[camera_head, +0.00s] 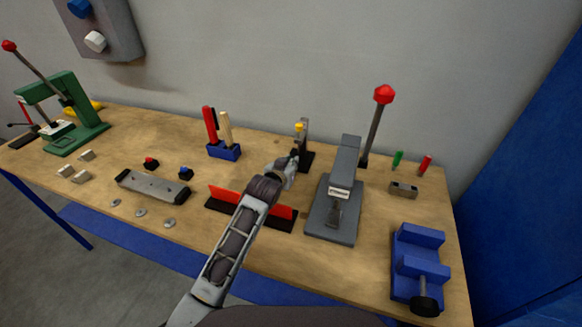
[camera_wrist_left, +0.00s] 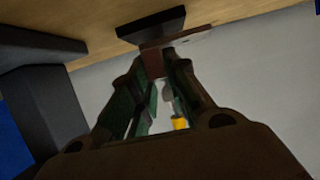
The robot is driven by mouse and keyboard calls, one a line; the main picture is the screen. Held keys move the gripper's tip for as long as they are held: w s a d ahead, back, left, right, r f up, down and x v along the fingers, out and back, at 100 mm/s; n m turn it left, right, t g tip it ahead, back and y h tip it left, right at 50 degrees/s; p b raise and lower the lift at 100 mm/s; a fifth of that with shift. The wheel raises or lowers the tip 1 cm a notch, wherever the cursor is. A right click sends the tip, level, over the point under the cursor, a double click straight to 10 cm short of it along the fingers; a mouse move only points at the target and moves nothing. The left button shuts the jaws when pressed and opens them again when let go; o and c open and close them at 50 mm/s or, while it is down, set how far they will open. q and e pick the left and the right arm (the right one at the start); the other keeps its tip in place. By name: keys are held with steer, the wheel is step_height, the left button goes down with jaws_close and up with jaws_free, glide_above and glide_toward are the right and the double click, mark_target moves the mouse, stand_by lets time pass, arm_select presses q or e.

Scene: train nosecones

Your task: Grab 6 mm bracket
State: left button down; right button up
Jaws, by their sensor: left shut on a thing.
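My left gripper (camera_head: 294,157) is beside a dark upright stand (camera_head: 307,150) with a yellow top (camera_head: 299,127), near the back middle of the bench. In the left wrist view my left gripper's fingers (camera_wrist_left: 156,70) are shut on a thin brownish piece (camera_wrist_left: 184,41), probably the 6 mm bracket; no size marking is legible. The piece is close to the stand's black base (camera_wrist_left: 150,22); I cannot tell whether they touch. In the head view the gripper hides the held piece. My right gripper is not in view.
A grey press (camera_head: 333,218) with a red-knobbed lever (camera_head: 384,95) stands right of the gripper. A red-and-black rack (camera_head: 222,208) lies in front, under my arm. A blue tool holder (camera_head: 224,152) is to the left, a blue vise (camera_head: 417,262) at the right front.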

arm_select(q)
step_height(320, 180, up, 12)
stand_by(0.5)
stand_by(0.6)
